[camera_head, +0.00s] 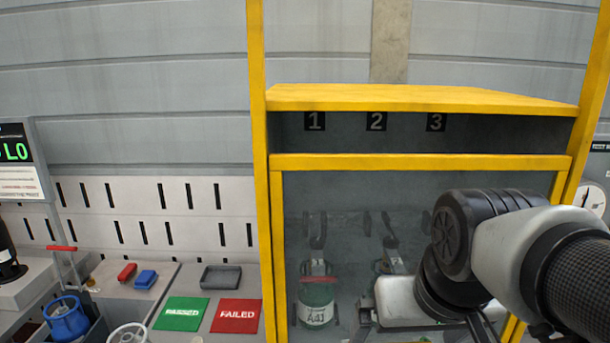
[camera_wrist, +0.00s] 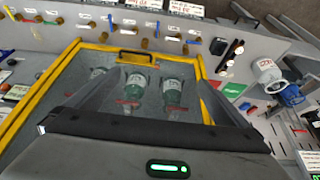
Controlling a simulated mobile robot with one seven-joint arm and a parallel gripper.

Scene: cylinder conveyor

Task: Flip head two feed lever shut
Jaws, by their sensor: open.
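A yellow-framed cabinet (camera_head: 420,162) carries the signs 1, 2 (camera_head: 376,121) and 3 under its top. A green cylinder (camera_head: 318,302) labelled A41 stands below sign 1; my arm covers much of the right side. In the wrist view, green cylinders (camera_wrist: 137,83) stand inside the yellow frame, with red handles (camera_wrist: 127,102) near them. A row of brass valves with small coloured levers (camera_wrist: 145,43) lies beyond the frame; I cannot tell which is the head two feed lever. My gripper (camera_wrist: 158,78) is open, its fingers apart above the cabinet, with nothing seen between them.
A black handle (camera_wrist: 135,57) sits on the frame's far edge in the wrist view. A green PASSED pad (camera_head: 181,314) and a red FAILED pad (camera_head: 236,315) lie left of the cabinet, by a grey tray (camera_head: 221,277). A blue valved cylinder (camera_head: 66,320) stands farther left.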

